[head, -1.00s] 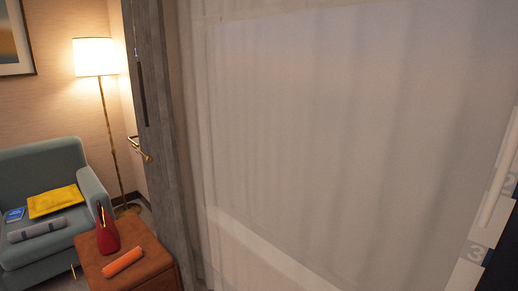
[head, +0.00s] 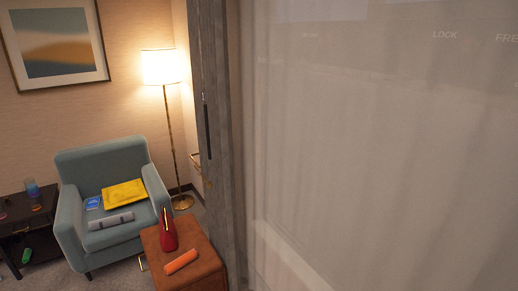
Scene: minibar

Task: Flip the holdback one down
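A brass, hook-like fitting (head: 195,158), which looks like a curtain holdback, shows at the left edge of the grey wood panel (head: 215,130). It is small and partly covered by the panel, so I cannot tell whether it is flipped up or down. I see no number on it. A sheer, pale curtain (head: 370,170) fills the right half of the view. Neither of my grippers is in view.
A brown ottoman (head: 200,278) carries a red bag (head: 168,235) and an orange roll (head: 181,262). A lit floor lamp (head: 161,67) stands behind. A dark side table (head: 25,225) is at far left.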

